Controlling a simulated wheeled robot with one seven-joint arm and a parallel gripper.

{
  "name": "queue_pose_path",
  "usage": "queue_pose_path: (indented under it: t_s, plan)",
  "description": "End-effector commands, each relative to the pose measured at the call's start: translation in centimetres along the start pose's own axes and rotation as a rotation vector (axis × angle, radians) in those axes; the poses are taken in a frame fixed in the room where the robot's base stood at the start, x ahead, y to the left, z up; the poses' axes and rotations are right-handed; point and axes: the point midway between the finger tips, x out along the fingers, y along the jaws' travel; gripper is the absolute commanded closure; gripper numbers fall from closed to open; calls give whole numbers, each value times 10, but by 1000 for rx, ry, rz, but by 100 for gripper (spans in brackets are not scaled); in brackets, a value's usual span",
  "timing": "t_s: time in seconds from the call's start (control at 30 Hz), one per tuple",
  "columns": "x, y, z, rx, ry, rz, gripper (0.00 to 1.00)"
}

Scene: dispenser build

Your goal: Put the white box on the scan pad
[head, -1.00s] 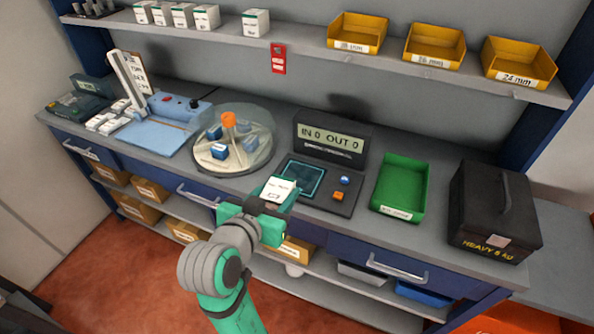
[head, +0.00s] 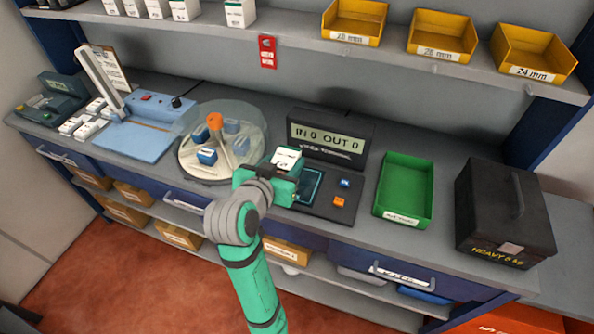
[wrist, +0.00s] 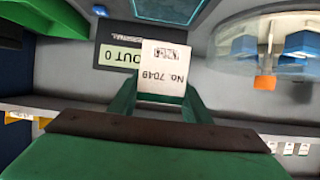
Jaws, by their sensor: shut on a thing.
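A white box (head: 286,157) is held in my gripper (head: 282,177), which is shut on it. In the wrist view the box (wrist: 163,70) sits between the green fingers, with its printed label "No. 7049" upside down. The scan pad (head: 310,187) is a dark square with a teal outline on a dark panel. My gripper and the box cover its left part in the head view. The box appears above or at the pad's left edge; I cannot tell whether it touches.
A terminal (head: 328,135) reading "IN 0 OUT 0" stands behind the pad. A round clear-covered carousel (head: 190,165) is close on the left. Blue (head: 345,183) and orange (head: 338,202) buttons and a green tray (head: 404,185) are on the right.

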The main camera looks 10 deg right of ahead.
Motion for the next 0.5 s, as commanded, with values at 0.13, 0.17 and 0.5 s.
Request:
queue_pose_path:
  t_s: [0.13,0.17,0.5]
  plan:
    - [33,6,13,0,-4,7,85]
    - [39,7,16,0,-4,7,85]
    - [72,9,31,2,0,6,85]
